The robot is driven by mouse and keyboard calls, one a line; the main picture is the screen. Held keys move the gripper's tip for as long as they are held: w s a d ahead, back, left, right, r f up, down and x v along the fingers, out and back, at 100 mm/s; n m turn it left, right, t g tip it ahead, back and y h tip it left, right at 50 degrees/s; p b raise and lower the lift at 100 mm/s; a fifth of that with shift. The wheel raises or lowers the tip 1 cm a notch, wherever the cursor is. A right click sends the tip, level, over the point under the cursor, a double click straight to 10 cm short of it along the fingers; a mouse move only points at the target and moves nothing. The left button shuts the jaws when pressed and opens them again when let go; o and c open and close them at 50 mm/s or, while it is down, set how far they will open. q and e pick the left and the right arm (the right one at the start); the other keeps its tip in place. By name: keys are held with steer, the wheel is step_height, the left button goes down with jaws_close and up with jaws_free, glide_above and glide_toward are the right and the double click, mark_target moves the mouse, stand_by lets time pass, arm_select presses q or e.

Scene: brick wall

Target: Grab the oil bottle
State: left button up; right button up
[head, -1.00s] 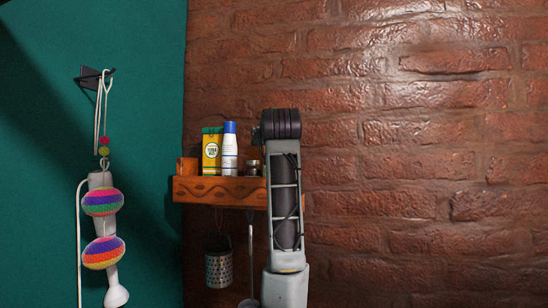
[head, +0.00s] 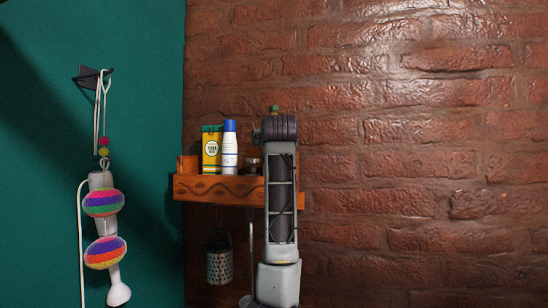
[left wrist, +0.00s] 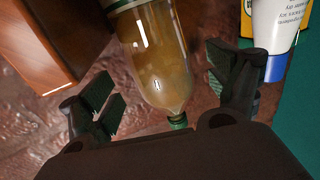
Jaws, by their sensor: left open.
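The oil bottle (left wrist: 155,48) fills the upper middle of the left wrist view, upside down in that picture, with yellowish oil and a green cap. In the head view only its green cap (head: 274,109) shows above my arm, which hides the rest. My left gripper (left wrist: 163,78) is open, one finger on each side of the bottle's upper part. Gaps appear between the fingers and the glass; I see no grip. In the head view the fingers are hidden behind the arm. My right gripper is not in view.
A wooden shelf (head: 222,189) on the brick wall holds a yellow carton (head: 211,150), a white blue-capped bottle (head: 230,152) and a small jar (head: 253,165). A grater (head: 219,262) hangs below. The wall at right is bare.

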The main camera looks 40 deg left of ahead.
arm_select(q)
steer(key=p+x, duration=0.2)
steer(key=x, duration=0.3)
stand_by(0.3)
steer(key=shift+s, duration=0.1)
steer(key=c, duration=1.9)
steer(key=shift+o, duration=0.2)
